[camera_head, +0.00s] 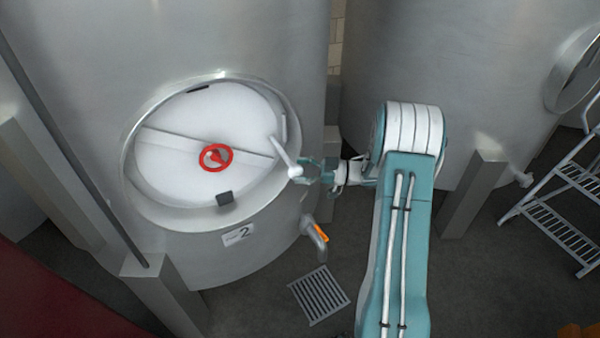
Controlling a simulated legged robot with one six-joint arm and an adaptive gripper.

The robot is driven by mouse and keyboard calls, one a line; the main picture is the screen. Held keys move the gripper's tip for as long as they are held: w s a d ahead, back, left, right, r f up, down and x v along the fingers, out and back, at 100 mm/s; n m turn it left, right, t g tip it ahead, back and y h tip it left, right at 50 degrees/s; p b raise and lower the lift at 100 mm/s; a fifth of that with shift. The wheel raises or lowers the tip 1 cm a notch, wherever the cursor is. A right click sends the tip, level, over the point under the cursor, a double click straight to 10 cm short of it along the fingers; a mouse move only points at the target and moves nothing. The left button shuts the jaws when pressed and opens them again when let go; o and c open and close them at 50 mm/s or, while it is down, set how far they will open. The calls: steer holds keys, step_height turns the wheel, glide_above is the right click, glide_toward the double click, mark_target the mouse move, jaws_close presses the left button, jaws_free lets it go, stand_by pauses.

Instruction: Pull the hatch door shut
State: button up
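The hatch door (185,130) is a pale oval plate with a crossbar and a red handwheel (216,158). It lies within the round steel rim (152,213) on the tank marked 2. Whether it sits flush or slightly ajar I cannot tell. A white bar handle (284,155) sticks out at the door's right side. My gripper (302,172) is at the handle's lower end, coming from the right. Its teal fingers appear spread around or beside the knob-like tip; whether they touch or grip it is unclear at this size.
A tap with an orange part (315,238) juts from the tank below my gripper. A floor grate (318,295) lies beneath it. Steel posts (473,193) stand beside the tanks. A second tank (470,60) and a white step ladder (560,200) are at right.

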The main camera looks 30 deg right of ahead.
steer(key=shift+d, duration=0.1)
steer(key=v, duration=1.2)
steer(key=shift+w+f, duration=0.1)
steer(key=shift+f, duration=0.05)
